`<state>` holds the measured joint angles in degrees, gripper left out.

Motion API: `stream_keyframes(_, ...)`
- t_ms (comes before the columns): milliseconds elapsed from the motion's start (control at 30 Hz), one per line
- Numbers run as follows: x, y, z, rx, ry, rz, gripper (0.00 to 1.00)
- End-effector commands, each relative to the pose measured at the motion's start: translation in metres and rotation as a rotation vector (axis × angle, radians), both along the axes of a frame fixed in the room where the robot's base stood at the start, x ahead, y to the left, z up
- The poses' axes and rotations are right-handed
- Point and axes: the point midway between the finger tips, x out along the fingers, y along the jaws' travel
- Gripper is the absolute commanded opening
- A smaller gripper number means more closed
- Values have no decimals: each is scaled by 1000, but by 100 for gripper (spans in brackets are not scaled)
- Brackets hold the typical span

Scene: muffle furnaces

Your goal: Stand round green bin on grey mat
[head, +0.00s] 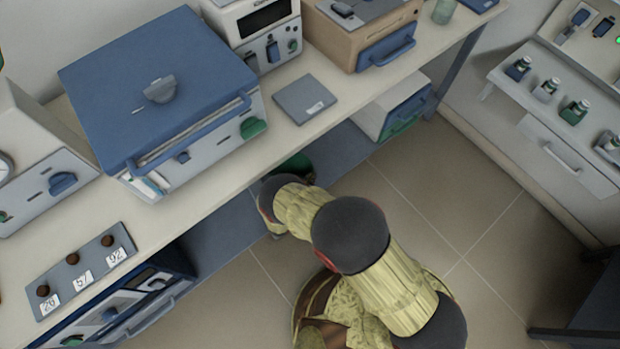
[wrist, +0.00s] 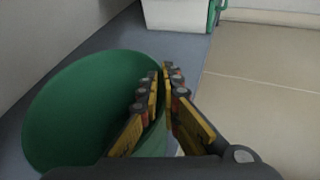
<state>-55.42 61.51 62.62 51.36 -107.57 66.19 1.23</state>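The round green bin (wrist: 75,115) fills the left of the wrist view, its open mouth facing the camera. It is at the blue-grey lower shelf under the bench. In the head view only a small part of the bin (head: 296,163) shows past my arm. My gripper (wrist: 167,72) is at the bin's right rim, one finger inside and one outside, closed on the wall. Whether the bin's base touches the shelf is hidden. A square grey mat (head: 306,92) with a small white label lies on the bench top, above and beyond the bin.
A blue-topped furnace (head: 150,75) stands left of the mat, a tan furnace (head: 365,30) behind it to the right. The bench edge lies between bin and mat. A white box (head: 395,105) sits on the lower shelf, also in the wrist view (wrist: 175,14).

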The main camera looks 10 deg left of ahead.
Motion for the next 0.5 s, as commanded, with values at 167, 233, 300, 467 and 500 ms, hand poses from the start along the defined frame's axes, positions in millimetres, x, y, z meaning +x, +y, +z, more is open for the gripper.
stream_keyframes(167,0,0,0,0,0,0,17)
stream_keyframes(233,0,0,0,0,0,0,21)
stream_keyframes(300,0,0,0,0,0,0,23)
stream_keyframes(467,0,0,0,0,0,0,23)
stream_keyframes(500,0,0,0,0,0,0,23)
